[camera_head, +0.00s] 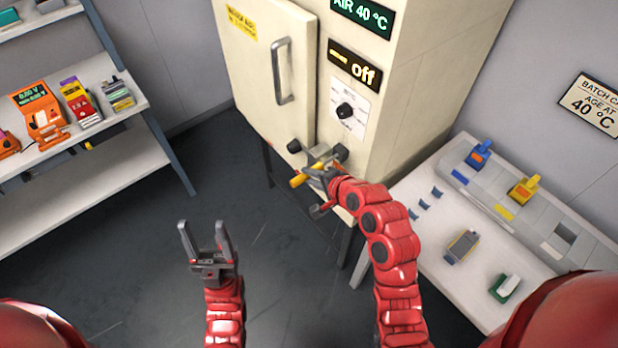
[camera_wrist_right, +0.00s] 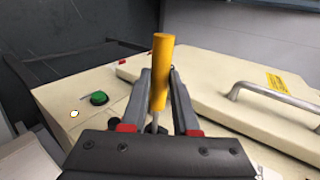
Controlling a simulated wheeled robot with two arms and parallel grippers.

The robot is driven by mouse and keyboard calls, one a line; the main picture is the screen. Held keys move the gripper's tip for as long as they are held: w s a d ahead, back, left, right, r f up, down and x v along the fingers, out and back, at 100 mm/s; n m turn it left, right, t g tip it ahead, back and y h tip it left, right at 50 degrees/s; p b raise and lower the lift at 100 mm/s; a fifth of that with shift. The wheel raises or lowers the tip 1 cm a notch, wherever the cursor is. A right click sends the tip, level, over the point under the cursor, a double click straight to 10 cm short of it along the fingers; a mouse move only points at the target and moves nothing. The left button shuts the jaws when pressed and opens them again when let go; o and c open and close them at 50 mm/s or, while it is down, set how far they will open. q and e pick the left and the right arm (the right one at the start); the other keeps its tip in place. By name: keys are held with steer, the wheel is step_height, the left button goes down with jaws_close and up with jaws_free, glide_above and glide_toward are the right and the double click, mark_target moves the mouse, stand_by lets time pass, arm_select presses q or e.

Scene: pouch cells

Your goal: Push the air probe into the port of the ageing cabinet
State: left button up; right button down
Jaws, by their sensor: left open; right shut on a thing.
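The ageing cabinet (camera_head: 385,75) is a cream box with a barred door. The air probe (camera_head: 298,181) shows as a yellow rod at the cabinet's lower front. My right gripper (camera_head: 321,168) is shut on it, close to the cabinet. In the right wrist view the yellow probe (camera_wrist_right: 161,60) stands upright between the fingers, with a thin grey part below. I cannot clearly make out the port or tell whether the probe touches it. My left gripper (camera_head: 205,245) is open and empty over the dark floor, left of the cabinet.
The door handle (camera_head: 283,71) and a black knob (camera_head: 293,146) are near the right gripper. A green button (camera_wrist_right: 98,98) is on the cabinet. A white table (camera_head: 405,245) with coloured parts stands right. A shelf (camera_head: 110,165) with instruments stands left. Floor between is clear.

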steer(key=shift+w+d+b, duration=0.45)
steer(key=shift+w+d, duration=0.4)
steer(key=shift+d, duration=0.35)
steer(key=shift+w+d+b, duration=0.45)
steer(key=shift+w+d, duration=0.4)
steer(key=shift+d, duration=0.3)
steer(key=c, duration=0.6)
jaws_free()
steer(key=b, duration=0.3)
glide_toward(324, 164)
steer(key=p+v, duration=0.9)
steer(key=p, duration=0.1)
steer(key=shift+s+r, duration=0.15)
steer(key=shift+s, duration=0.05)
